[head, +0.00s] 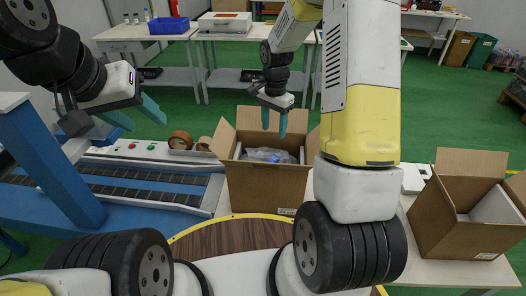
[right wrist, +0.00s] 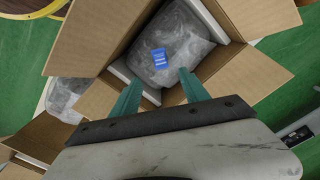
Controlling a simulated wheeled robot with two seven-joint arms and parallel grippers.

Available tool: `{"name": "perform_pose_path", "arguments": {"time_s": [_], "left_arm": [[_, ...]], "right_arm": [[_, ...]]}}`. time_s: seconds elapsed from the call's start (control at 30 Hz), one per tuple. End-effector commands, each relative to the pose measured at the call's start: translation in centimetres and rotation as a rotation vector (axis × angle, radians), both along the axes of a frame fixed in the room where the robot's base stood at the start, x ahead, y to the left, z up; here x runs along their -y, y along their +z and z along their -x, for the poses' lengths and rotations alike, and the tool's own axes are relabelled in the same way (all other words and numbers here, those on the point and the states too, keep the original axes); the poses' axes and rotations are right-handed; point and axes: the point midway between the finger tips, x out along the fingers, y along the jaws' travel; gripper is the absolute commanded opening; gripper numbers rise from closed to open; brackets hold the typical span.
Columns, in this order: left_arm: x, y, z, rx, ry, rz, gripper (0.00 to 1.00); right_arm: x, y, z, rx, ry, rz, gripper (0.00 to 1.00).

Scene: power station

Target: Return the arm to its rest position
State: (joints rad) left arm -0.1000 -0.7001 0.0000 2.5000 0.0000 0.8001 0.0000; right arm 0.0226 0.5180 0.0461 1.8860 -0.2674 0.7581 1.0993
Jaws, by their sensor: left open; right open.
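My left gripper (head: 133,113) is at the left of the head view, above the blue conveyor. Its teal fingers are apart with nothing between them. My right gripper (head: 273,122) points down over the open cardboard box (head: 266,186) in the middle. Its teal fingers are apart and empty. In the right wrist view the fingers (right wrist: 158,92) show over an open box (right wrist: 95,45) holding a grey plastic-wrapped item (right wrist: 170,45) with a blue label. My right upper arm hides part of the middle box's right side in the head view.
A second open box (head: 466,213) stands at the right on a pale table. The conveyor (head: 120,178) runs at the left, with brown tape rolls (head: 180,141) beside it. White tables (head: 190,36) with a blue bin (head: 169,26) stand behind. Green floor lies between.

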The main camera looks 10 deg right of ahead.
Motion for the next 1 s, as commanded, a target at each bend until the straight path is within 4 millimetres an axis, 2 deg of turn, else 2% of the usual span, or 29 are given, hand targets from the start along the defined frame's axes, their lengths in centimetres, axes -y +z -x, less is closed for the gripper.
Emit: {"name": "perform_pose_path", "arguments": {"time_s": [0.43,0.53,0.67,0.77,0.9,1.0], "left_arm": [[0.0,0.0,0.0,0.000,0.000,0.000,0.49],[0.0,0.0,0.0,0.000,0.000,0.000,0.49],[0.0,0.0,0.0,0.000,0.000,0.000,0.49],[0.0,0.0,0.0,0.000,0.000,0.000,0.49],[0.0,0.0,0.0,0.000,0.000,0.000,0.49],[0.0,0.0,0.0,0.000,0.000,0.000,0.49]], "right_arm": [[0.0,0.6,0.1,0.000,0.001,0.000,0.53],[0.0,1.6,0.3,0.013,0.018,-0.002,0.53],[0.0,5.3,1.6,0.064,0.093,-0.010,0.53],[-0.1,9.4,3.7,0.125,0.189,-0.016,0.53],[-0.4,14.4,7.4,0.216,0.337,-0.018,0.53],[-0.6,17.3,10.4,0.283,0.441,-0.013,0.53]]}}
